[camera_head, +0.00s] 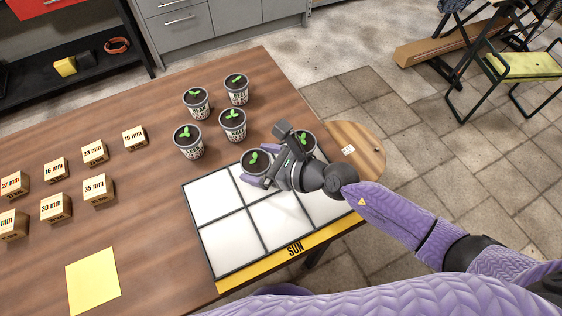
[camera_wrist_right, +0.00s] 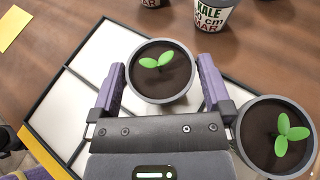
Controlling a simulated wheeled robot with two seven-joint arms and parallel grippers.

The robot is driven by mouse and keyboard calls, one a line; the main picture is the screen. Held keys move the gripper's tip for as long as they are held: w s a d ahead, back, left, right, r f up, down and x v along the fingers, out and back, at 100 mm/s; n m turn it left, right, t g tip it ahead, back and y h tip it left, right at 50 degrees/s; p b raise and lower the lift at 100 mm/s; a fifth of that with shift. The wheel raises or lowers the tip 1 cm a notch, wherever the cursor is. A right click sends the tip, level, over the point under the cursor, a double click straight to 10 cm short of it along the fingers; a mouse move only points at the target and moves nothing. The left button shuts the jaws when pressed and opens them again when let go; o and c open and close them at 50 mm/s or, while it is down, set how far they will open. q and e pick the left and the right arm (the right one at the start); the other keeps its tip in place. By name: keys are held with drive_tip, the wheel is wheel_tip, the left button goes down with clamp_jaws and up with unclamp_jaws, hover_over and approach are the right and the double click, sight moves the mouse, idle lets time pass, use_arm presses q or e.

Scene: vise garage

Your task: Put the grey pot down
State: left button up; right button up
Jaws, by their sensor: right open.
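A grey pot (camera_head: 256,161) with dark soil and a green seedling stands on the white tray, in its back row of cells. In the right wrist view the same pot (camera_wrist_right: 160,72) sits between the spread fingers of my right gripper (camera_wrist_right: 160,88). My right gripper (camera_head: 266,172) is open, with its fingers on either side of the pot; I cannot tell whether they touch it. A second seedling pot (camera_head: 305,142) is just right of the gripper, partly hidden by it, and also shows in the wrist view (camera_wrist_right: 276,137). My left gripper is not in view.
The tray (camera_head: 239,282) has a yellow front strip marked SUN. Several labelled seedling pots (camera_head: 233,124) stand behind it. Several wooden blocks (camera_head: 97,189) with millimetre labels and a yellow sheet (camera_head: 93,281) lie to the left. The tray's front cells look empty.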

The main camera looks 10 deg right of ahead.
drive_tip(key=shift+s+d+r, duration=0.1)
drive_tip(key=shift+r, duration=0.15)
drive_tip(key=v, duration=1.1)
drive_tip(key=shift+s+d, duration=0.2)
drive_tip(key=shift+d, duration=0.05)
